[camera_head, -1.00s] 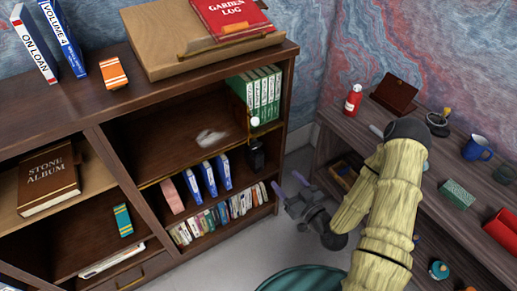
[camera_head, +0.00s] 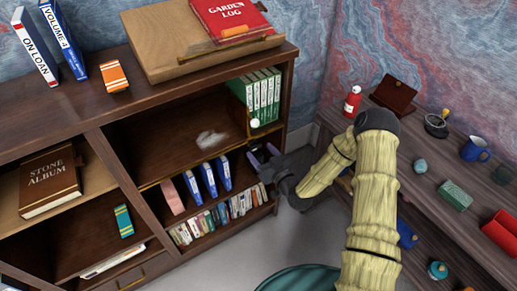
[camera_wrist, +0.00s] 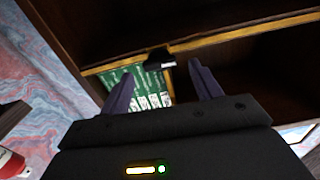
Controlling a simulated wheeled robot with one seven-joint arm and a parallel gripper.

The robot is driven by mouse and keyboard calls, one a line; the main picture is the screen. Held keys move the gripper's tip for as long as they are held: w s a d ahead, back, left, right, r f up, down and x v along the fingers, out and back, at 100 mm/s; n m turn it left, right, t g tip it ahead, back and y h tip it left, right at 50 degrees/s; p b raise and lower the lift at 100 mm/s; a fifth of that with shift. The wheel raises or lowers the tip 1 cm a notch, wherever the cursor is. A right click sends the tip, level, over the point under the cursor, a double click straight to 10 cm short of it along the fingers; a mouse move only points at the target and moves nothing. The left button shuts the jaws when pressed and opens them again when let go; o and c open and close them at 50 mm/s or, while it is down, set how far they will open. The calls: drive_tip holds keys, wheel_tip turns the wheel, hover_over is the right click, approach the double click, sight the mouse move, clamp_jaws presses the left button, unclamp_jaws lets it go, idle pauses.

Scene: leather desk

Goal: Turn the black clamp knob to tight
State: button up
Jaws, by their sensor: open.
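The black clamp knob (camera_wrist: 158,58) shows in the wrist view as a small dark piece with a pale lower edge, at the brass-coloured shelf edge. It sits between and slightly beyond my fingertips in that picture, with no clear contact. My gripper (camera_head: 262,153) is open, with its two purple fingers pointed at the bookcase's right end. It also shows in the wrist view (camera_wrist: 160,75), empty between the fingers.
Green books (camera_head: 260,93) stand on the upper shelf, just behind the knob in the wrist view. Blue books (camera_head: 209,178) and a row of small books (camera_head: 217,217) stand below. The desk (camera_head: 415,185) at right holds a red bottle (camera_head: 352,102) and a blue mug (camera_head: 475,149).

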sight(255, 145)
drive_tip(key=shift+x, duration=1.35)
drive_tip(key=c, duration=1)
